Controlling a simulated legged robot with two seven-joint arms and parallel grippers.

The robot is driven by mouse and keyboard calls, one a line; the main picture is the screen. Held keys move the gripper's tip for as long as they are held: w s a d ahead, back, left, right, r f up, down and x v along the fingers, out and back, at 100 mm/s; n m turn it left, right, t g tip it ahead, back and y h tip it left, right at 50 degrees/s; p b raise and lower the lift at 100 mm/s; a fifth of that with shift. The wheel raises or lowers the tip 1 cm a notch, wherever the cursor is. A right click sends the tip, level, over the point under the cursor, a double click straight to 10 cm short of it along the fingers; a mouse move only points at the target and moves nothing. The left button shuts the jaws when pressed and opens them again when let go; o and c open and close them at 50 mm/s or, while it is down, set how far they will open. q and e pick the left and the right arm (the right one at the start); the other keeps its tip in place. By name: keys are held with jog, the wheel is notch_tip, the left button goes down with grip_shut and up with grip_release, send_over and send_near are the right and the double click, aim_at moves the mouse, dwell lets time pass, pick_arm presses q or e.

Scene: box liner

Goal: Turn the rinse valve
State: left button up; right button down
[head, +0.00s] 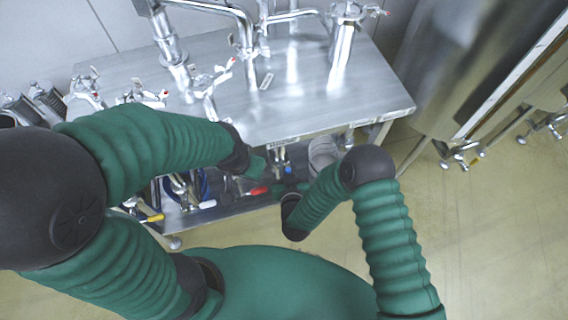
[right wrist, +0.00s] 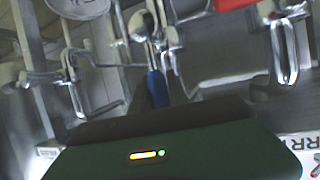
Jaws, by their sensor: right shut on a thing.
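The valve with a blue lever handle (right wrist: 157,88) is in the middle of the right wrist view, on metal piping. Its blue part also shows small under the table in the head view (head: 288,169). I take it for the rinse valve; no label on it is readable. My right gripper (head: 288,187) reaches under the table edge, next to the blue handle. In the right wrist view my right gripper (right wrist: 155,103) is shut on the blue handle; its fingers are dark and partly hidden. My left gripper (head: 256,167) is at the table's front edge, its fingers unclear.
A steel table (head: 300,100) carries pipes and clamped fittings. A red handle (head: 258,190) and a yellow handle (head: 155,218) are on the lower level. A large steel tank (head: 460,70) stands at right. The floor at right (head: 490,230) is clear.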

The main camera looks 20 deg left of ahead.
pick_arm(q)
jog(key=shift+a, duration=0.25)
pick_arm(e)
jog(key=shift+s+f, duration=0.3)
jog(key=c, duration=1.5)
grip_release()
jog(key=shift+c, duration=0.2)
jog(key=shift+o, duration=1.2)
jog(key=shift+w+a, duration=0.15)
jog(key=shift+w, duration=0.05)
pick_arm(q)
jog(key=shift+w+a, duration=0.1)
jog(key=shift+w, duration=0.05)
pick_arm(e)
jog(key=shift+r, duration=0.2)
